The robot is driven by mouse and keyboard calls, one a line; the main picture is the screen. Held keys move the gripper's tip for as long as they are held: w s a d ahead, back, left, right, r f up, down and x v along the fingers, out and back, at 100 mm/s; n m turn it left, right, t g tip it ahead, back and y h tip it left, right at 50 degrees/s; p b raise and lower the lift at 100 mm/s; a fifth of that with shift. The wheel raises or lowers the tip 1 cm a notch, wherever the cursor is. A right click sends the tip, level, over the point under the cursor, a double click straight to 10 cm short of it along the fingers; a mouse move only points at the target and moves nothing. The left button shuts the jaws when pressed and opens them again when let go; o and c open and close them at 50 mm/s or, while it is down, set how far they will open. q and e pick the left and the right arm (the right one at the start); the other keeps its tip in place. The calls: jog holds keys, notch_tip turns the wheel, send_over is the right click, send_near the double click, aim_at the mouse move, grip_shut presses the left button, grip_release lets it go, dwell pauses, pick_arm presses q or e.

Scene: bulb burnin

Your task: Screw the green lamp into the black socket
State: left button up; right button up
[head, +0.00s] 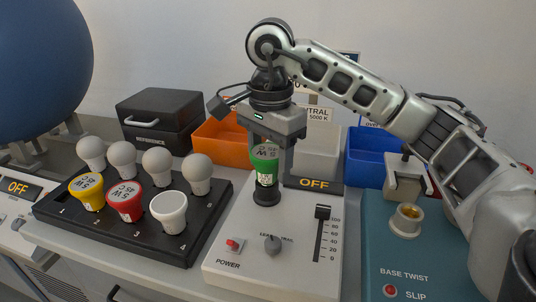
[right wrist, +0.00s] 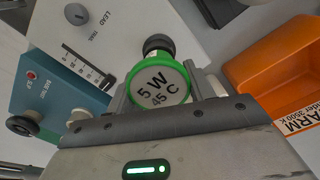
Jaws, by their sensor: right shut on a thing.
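The green lamp (head: 264,156) is upright between the fingers of my right gripper (head: 270,150), which is shut on it. In the right wrist view its round face (right wrist: 158,84) reads "5 W 45 C", with a green rim between the fingers (right wrist: 160,100). The black socket (head: 266,196) stands on the white tester panel directly below the lamp. In the right wrist view the socket (right wrist: 157,43) shows just past the lamp. The lamp's lower end is at the socket's mouth; I cannot tell how far it is in. My left gripper is not in view.
The white tester (head: 235,265) has an "OFF" display (head: 314,183), a knob and a slider. A black rack (head: 135,235) with several lamps stands left. A teal base-twist box (head: 375,250) stands right. Orange (head: 212,131) and blue (head: 366,158) bins are behind.

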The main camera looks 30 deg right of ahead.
jog(key=m, duration=0.3)
jog(key=m+p, duration=0.1)
jog(key=m, duration=0.1)
jog(key=shift+s+m, duration=0.3)
jog(key=m, duration=0.6)
jog(key=m+p, duration=0.1)
jog(key=m, duration=0.1)
jog(key=shift+s+m, duration=0.2)
jog(key=shift+m, duration=0.2)
jog(key=m, duration=0.2)
jog(key=m+p, duration=0.1)
jog(key=m, duration=0.1)
jog(key=shift+a+f, duration=0.1)
jog(key=shift+f, duration=0.1)
jog(key=o, duration=0.9)
jog(key=shift+s, duration=0.1)
jog(key=shift+c, duration=0.2)
jog(key=shift+r, duration=0.1)
